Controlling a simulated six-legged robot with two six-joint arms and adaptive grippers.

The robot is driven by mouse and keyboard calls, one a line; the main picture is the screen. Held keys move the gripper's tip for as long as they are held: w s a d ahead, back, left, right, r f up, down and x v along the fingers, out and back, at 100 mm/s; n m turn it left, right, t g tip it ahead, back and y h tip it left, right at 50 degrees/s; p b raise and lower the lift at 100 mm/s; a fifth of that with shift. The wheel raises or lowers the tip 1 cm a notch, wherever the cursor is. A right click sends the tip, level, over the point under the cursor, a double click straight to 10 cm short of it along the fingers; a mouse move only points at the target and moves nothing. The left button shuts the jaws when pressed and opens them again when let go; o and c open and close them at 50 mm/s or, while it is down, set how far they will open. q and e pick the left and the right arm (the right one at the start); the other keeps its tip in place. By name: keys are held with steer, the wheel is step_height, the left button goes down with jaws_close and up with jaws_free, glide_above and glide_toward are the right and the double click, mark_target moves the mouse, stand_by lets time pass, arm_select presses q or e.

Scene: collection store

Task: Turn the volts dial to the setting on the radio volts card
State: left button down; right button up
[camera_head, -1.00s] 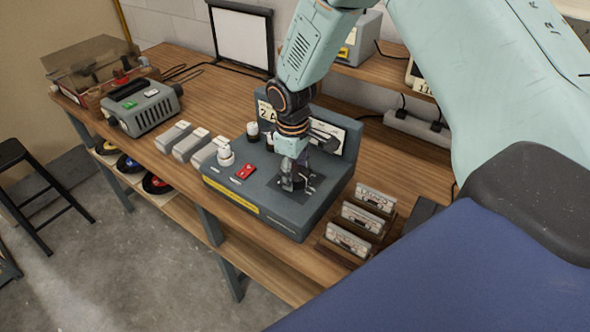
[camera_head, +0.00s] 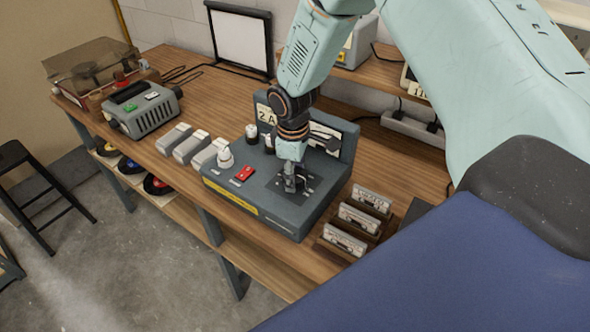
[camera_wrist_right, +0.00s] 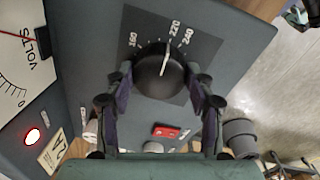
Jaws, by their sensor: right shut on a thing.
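The volts dial (camera_wrist_right: 158,78) is a round black knob on the grey test panel (camera_head: 220,186). Its white line points close to 220 on a scale where 160, 220 and 240 can be read. My right gripper (camera_wrist_right: 161,82) is shut on the dial, one finger on each side; in the head view the gripper (camera_head: 290,184) hides the knob. A pale card (camera_head: 418,90) at the far right shows digits starting with 11, partly cut off by my arm; I cannot tell whether it is the radio volts card. My left gripper is out of view.
The panel carries a red switch (camera_head: 243,174), white knobs (camera_head: 225,157), a 2 A card (camera_wrist_right: 52,150), a lit red lamp (camera_wrist_right: 32,136) and a volts meter (camera_wrist_right: 22,62).

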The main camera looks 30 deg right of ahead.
steer(key=o, duration=1.2)
steer(key=shift+w+a, duration=0.1)
steer(key=shift+c, duration=0.2)
steer(key=shift+r, duration=0.15)
step_height(320, 180, up, 12)
steer(key=shift+s+a, duration=0.3)
steer(key=shift+f, duration=0.2)
